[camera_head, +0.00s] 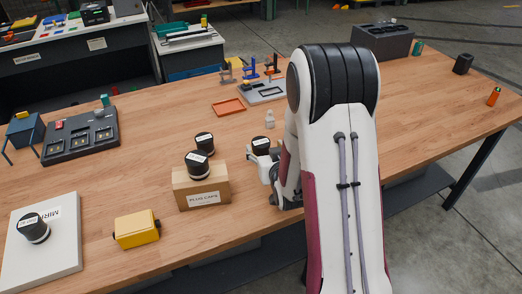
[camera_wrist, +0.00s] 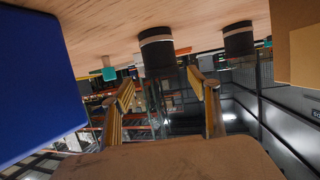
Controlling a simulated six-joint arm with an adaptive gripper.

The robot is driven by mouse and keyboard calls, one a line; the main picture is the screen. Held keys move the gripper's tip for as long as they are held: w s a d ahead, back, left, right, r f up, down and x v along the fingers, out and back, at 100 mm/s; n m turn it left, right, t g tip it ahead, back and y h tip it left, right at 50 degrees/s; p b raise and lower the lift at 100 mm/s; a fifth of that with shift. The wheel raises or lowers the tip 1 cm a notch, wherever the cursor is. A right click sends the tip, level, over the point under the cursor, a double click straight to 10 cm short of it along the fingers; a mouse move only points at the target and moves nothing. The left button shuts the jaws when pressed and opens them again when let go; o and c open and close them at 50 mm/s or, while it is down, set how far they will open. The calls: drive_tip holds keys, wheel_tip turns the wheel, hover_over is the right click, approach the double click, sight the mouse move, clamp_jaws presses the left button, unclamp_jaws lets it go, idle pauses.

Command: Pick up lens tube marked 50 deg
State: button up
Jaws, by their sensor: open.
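Several short black cylinders with white labels, which look like lens tubes, show in the head view. One (camera_head: 33,230) stands on a white board at the lower left. One (camera_head: 197,164) is on or against a cardboard box, another (camera_head: 204,143) is just behind it, and one (camera_head: 261,146) is beside my wrist. The labels are too small to read, so I cannot tell which says 50 deg. The inverted wrist view shows two black cylinders, one central (camera_wrist: 157,52) and one farther right (camera_wrist: 238,40). My gripper (camera_wrist: 165,92) is open and empty, the central cylinder beyond its fingers.
The cardboard box (camera_head: 203,191) reads PLUG CAPS. A yellow box (camera_head: 136,230), a dark device (camera_head: 82,137), an orange tray (camera_head: 228,107) and a small pale figure (camera_head: 269,119) stand around. A blue surface (camera_wrist: 35,80) fills the wrist view's left. The table's right half has free room.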

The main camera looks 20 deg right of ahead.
sight(261, 143)
idle(0.3)
drive_tip(key=shift+x, duration=2.6)
drive_tip(key=shift+a+r, duration=0.1)
drive_tip(key=shift+a, duration=0.05)
drive_tip(key=c, duration=1.4)
